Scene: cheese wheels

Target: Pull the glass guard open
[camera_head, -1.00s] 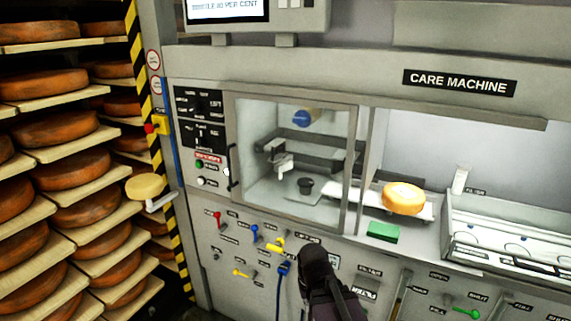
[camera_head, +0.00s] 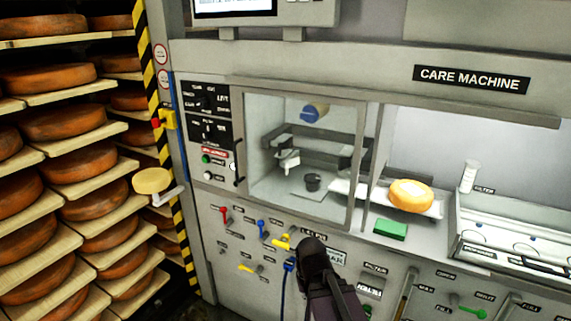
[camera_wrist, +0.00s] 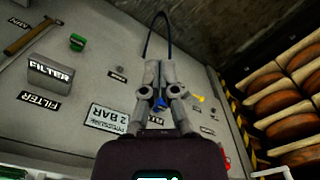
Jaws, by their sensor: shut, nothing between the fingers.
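The glass guard (camera_head: 268,120) is a framed clear pane on the left part of the care machine and looks closed. A dark vertical handle (camera_head: 238,165) is at its left edge. Behind the glass are a blue-ended cylinder (camera_head: 312,113) and a small black cup (camera_head: 312,183). My gripper (camera_wrist: 157,66) shows in the wrist view, its fingers together and empty, in front of the lower control panel. In the head view my dark wrist is below the guard, apart from the handle, and hides the fingers.
Coloured levers and a blue hose (camera_head: 289,278) are on the panel below the guard. To the right, a yellow cheese wheel (camera_head: 411,194) lies near a green block (camera_head: 390,229). Shelves of cheese wheels (camera_head: 65,122) stand at left, beside a striped post (camera_head: 151,75).

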